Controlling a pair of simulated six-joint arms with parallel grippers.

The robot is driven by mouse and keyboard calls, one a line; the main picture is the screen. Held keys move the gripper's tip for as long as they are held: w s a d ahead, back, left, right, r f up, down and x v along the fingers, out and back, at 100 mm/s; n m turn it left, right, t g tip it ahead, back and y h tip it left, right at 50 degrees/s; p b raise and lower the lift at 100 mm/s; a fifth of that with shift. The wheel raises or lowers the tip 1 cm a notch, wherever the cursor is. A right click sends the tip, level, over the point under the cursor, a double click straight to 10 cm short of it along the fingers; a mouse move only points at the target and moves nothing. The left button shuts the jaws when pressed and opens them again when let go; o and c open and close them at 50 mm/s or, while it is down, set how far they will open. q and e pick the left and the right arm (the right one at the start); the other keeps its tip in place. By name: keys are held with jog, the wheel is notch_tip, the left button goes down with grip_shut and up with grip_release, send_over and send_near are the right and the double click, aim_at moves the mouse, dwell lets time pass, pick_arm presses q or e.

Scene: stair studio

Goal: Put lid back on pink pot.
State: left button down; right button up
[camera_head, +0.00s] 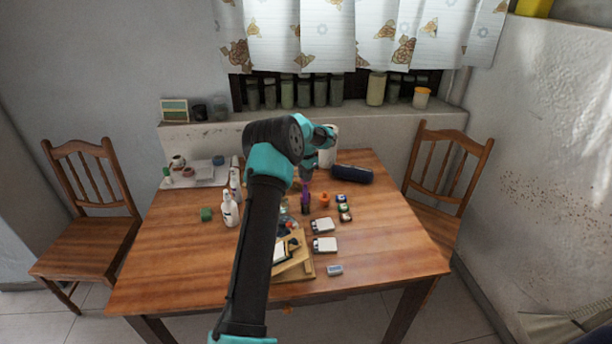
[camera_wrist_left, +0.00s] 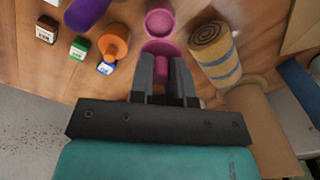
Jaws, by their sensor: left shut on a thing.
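My left gripper (camera_head: 307,176) points down over the table's far middle in the head view. In the left wrist view its fingers (camera_wrist_left: 161,70) are shut on a narrow pink part, which looks like the knob of the pink lid (camera_wrist_left: 158,47). A round pink thing with a raised rim, probably the pink pot (camera_wrist_left: 158,22), shows just beyond the lid. I cannot tell whether lid and pot touch. In the head view my arm and gripper hide both. My right gripper is not in view.
An orange object (camera_wrist_left: 115,42), small boxes (camera_wrist_left: 79,47) and a purple object (camera_wrist_left: 85,12) stand to one side of the fingers; a rolled striped object (camera_wrist_left: 210,48) is close on the other. A dark blue cylinder (camera_head: 352,174) lies at the back. The table's left front (camera_head: 170,270) is clear.

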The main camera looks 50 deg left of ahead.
pick_arm(q)
jog(key=shift+f, duration=3.05)
jog(key=shift+f, duration=0.15)
jog(key=c, duration=0.5)
grip_release()
dwell(0.4)
jog(key=shift+r, duration=3.5)
jog(key=shift+c, duration=0.2)
grip_shut()
